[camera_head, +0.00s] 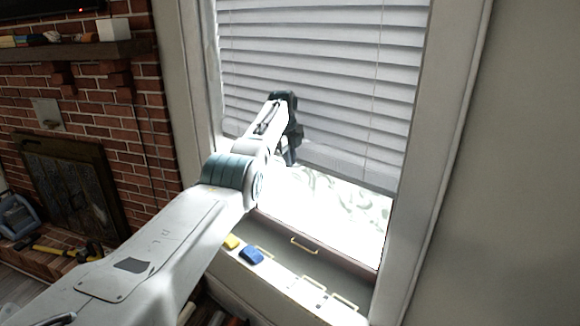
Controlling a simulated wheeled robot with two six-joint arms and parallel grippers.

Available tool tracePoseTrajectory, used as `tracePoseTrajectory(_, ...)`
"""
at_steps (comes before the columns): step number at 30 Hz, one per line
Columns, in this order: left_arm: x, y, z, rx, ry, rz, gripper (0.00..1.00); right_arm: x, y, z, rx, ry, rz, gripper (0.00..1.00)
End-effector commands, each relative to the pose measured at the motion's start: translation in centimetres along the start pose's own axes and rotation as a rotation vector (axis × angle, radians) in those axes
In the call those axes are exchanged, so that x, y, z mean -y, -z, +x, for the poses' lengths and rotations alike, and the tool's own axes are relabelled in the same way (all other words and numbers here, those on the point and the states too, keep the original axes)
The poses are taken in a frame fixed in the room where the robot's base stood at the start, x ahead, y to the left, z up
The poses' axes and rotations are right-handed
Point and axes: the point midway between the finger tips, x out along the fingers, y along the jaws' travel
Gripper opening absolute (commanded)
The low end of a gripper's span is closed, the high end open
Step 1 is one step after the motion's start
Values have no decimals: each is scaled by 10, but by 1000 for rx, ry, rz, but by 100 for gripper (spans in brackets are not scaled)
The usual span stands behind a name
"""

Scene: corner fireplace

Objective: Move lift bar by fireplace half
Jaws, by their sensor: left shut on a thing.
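White horizontal blinds (330,80) hang in the window, lowered over most of the glass. Their pale bottom lift bar (350,180) slopes down to the right in the picture, with bright glass showing below it. My left arm reaches in from the lower left. My left gripper (290,157) is dark and sits at the left part of the blinds, at the height of the lift bar. It is shut on the lift bar; the exact contact is small and partly hidden by my wrist. My right gripper is out of view.
A brick fireplace (150,150) with a dark mantel (70,52) stands at the left. The window's lower frame has a brass handle (303,245). A blue block (251,255) and a yellow block (232,241) lie on the sill. Bare wall is at the right.

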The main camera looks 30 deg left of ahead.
Motion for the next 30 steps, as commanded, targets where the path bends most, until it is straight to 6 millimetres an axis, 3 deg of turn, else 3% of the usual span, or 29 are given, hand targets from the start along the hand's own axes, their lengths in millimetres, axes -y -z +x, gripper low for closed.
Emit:
tracePoseTrajectory(1,3,0,-15,1,2,0,0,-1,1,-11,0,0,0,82)
tracePoseTrajectory(6,5,0,-28,0,0,0,0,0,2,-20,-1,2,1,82)
tracePoseTrajectory(20,6,0,-32,0,0,0,0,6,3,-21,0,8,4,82)
tracePoseTrajectory(21,6,0,-32,0,0,0,12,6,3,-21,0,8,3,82)
tracePoseTrajectory(24,6,0,-31,0,-1,0,32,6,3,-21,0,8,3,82)
tracePoseTrajectory(30,6,0,-31,0,-1,0,32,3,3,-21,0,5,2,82)
